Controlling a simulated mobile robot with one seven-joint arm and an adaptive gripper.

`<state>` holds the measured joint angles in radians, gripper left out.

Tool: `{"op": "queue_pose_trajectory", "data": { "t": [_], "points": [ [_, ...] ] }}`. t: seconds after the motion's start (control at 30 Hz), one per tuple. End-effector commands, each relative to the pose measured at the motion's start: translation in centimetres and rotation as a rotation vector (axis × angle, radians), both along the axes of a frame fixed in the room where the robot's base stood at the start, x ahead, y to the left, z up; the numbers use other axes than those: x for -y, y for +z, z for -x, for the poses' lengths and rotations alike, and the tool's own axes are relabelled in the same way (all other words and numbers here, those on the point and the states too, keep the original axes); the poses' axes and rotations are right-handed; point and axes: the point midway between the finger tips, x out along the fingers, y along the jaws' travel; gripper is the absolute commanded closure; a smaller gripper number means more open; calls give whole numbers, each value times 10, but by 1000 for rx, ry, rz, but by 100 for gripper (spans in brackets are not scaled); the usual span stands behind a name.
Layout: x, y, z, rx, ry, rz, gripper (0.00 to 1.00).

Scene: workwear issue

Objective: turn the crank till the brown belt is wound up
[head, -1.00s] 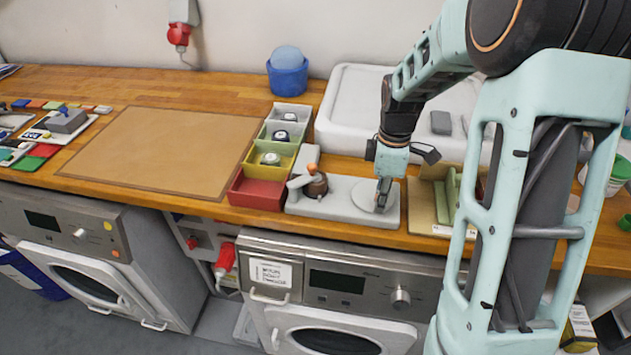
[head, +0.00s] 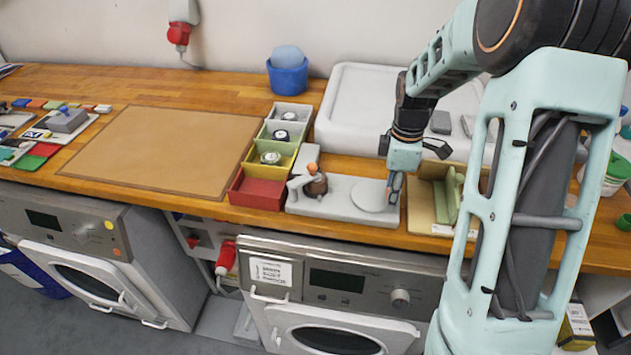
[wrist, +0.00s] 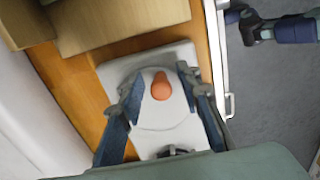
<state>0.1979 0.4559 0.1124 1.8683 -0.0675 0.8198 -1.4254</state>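The winder's grey base (head: 335,209) stands at the front edge of the worktop. A small brown coil (head: 317,187), seemingly the belt, sits at its left end. The crank is a pale round disc (head: 369,196) at the right end. In the wrist view its orange knob (wrist: 161,88) stands on the disc (wrist: 150,116). My gripper (head: 393,193) is low over the disc's right side. The wrist view shows my gripper (wrist: 160,85) open, one finger on each side of the knob, with gaps visible. The fingers mostly hide the knob in the head view.
A row of bins (head: 257,190) stands left of the winder. A tan box with a green piece (head: 447,200) is close on the right. A brown mat (head: 160,150) lies clear on the left.

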Motion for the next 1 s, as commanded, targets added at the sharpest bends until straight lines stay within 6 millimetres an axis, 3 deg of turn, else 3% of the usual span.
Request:
{"op": "queue_pose_trajectory", "data": {
  "t": [0.17, 0.8, 1.0],
  "points": [
    [0, 8, 0, 0, 0, 0, 68],
    [0, 73, 0, 0, -1, 0, 68],
    [0, 81, 0, -1, -1, 0, 68]
  ]
}}
